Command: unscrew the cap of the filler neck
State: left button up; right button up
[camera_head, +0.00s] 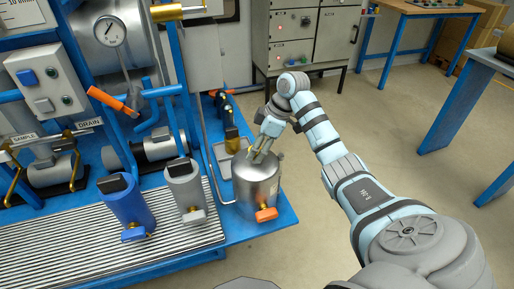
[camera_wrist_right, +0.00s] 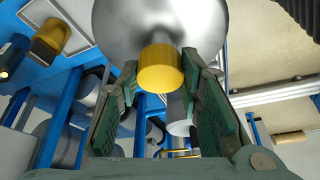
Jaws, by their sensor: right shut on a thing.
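A steel tank (camera_head: 257,184) with a rounded top and an orange valve handle (camera_head: 266,214) stands at the corner of the blue bench. My right gripper (camera_head: 257,155) reaches down to its top. In the right wrist view, the yellow cap (camera_wrist_right: 161,70) sits between the green fingertips of my right gripper (camera_wrist_right: 161,72), which are shut on it. A short grey neck (camera_wrist_right: 160,38) shows behind the cap, against the silver tank (camera_wrist_right: 150,18). Whether the cap is still threaded on the neck cannot be told. My left gripper is not in view.
A grey canister (camera_head: 184,187) and a blue canister (camera_head: 125,205) stand left of the tank on the ribbed bench top (camera_head: 60,245). Blue uprights and pipes stand behind. A grey cabinet (camera_head: 310,35) stands at the back.

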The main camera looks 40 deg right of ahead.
grip_shut()
jog(key=shift+r+n+p, duration=0.25)
jog(key=shift+n+p, duration=0.35)
jog(key=shift+w+n+g+y+p, duration=0.1)
jog(key=shift+n+g+y+p, duration=0.35)
jog(key=shift+n, duration=0.35)
jog(key=shift+d+f+n+g, duration=0.1)
jog(key=shift+f+n+g, duration=0.2)
jog(key=shift+n, duration=0.6)
jog(key=n+b, duration=0.1)
jog(key=n, duration=0.1)
jog(key=n+g+b, duration=0.1)
jog(key=shift+w+f+n+g, duration=0.15)
jog(key=shift+n+g, duration=0.1)
jog(key=shift+n, duration=0.15)
jog(key=shift+n+b, duration=0.3)
jog(key=shift+b, duration=0.05)
jog(key=shift+r, duration=0.2)
jog(key=o, duration=0.8)
grip_release()
